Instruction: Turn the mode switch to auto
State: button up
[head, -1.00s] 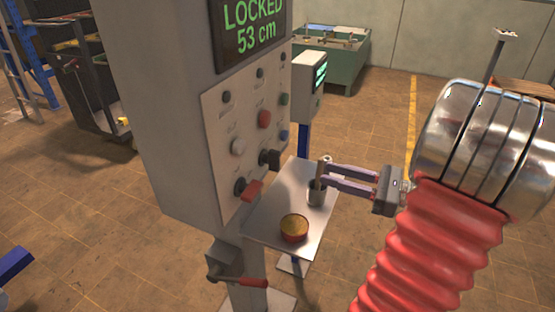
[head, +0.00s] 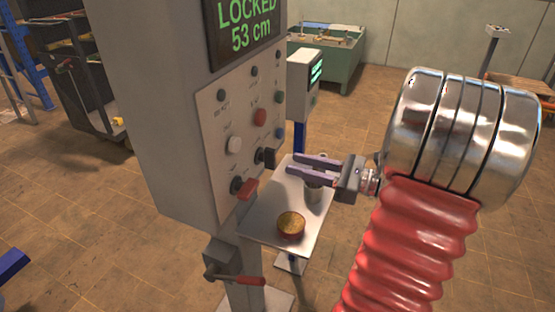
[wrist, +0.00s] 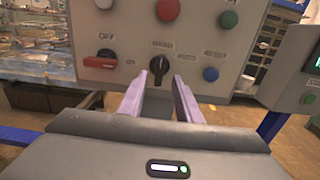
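The mode switch appears to be the black rotary knob (head: 265,158) low on the panel's right side. In the wrist view the knob (wrist: 159,65) is between and beyond my fingertips, its grip close to upright. The small labels around it are too blurred to read surely. My gripper (head: 292,163) is open and empty, its two purple fingers pointing at the knob. In the head view a short gap shows between fingertips and knob. The gripper also shows in the wrist view (wrist: 158,80), one finger on each side of the knob.
A red-handled switch (wrist: 105,63) marked OFF sits left of the knob. A blue button (wrist: 210,74) is to its right; red (wrist: 168,10) and green (wrist: 228,19) buttons are above.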

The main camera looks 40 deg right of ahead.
aim_at(275, 159)
jog(key=shift+x, duration=3.25)
grip_shut()
